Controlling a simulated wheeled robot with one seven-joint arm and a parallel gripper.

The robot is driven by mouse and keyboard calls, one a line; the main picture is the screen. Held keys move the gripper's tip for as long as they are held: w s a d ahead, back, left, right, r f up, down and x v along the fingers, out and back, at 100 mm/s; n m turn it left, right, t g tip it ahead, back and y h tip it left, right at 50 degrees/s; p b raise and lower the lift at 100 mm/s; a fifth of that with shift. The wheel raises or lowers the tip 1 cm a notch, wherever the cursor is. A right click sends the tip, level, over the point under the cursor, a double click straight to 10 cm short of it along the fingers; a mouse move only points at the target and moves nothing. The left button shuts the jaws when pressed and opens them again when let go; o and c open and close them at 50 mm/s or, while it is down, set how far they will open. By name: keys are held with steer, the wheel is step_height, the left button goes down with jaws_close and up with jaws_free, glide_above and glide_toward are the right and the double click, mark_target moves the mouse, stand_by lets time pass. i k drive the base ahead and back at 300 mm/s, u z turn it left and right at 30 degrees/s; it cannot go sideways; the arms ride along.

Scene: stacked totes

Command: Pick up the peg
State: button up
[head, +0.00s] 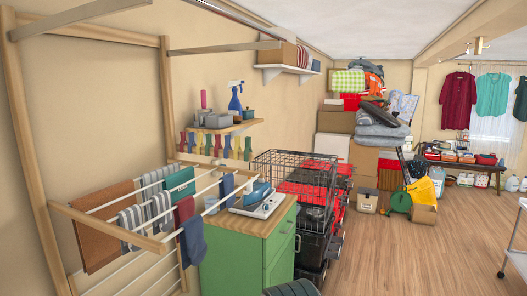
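Several narrow coloured shapes that look like clothes pegs (218,147) hang in a row on the wall under a small wooden shelf. They are red, green, blue and yellow, and small in the head view. I cannot tell which one is the task's peg. My gripper is not in view.
A wooden drying rack (110,222) with hung cloths fills the left. A black wire crate (292,172) stands behind. The wooden floor (420,255) at the right is mostly clear.

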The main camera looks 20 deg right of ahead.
mark_target(248, 149)
steer(key=u, duration=0.05)
steer(key=k, duration=0.25)
steer(key=z, duration=1.3)
steer(key=i, duration=0.9)
steer(key=u, duration=0.05)
